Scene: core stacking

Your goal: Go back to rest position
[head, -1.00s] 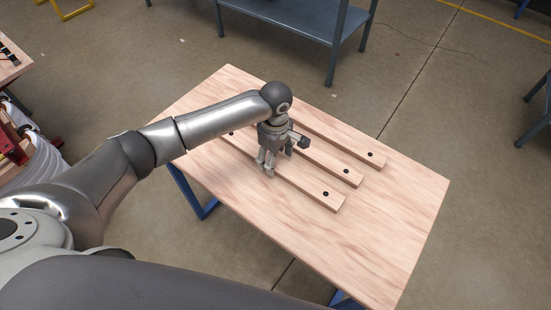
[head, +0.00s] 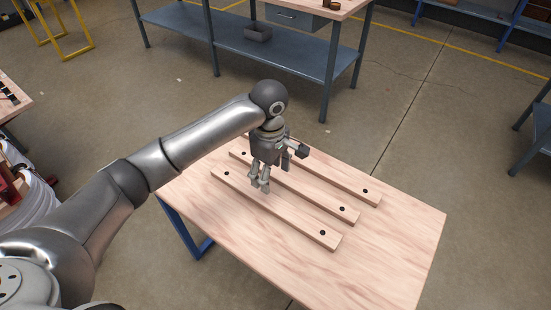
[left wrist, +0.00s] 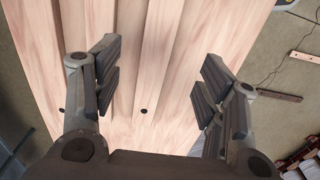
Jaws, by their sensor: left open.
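My left gripper (head: 266,182) hangs above the wooden table, over the left part of the wooden bars. In the left wrist view its two fingers (left wrist: 160,90) stand wide apart with nothing between them. Three wooden bars with dark holes lie side by side on the table: a front bar (head: 285,213), a middle bar (head: 310,193) and a back bar (head: 340,178). The gripper and arm hide parts of the middle and back bars. My right gripper is not in view.
The wooden table (head: 400,245) is bare at its right and front. Behind it stands a blue-grey workbench (head: 300,55) with a grey bin (head: 257,32) on its lower shelf. Red and white items (head: 15,190) are at the left. Open floor (head: 480,230) lies to the right.

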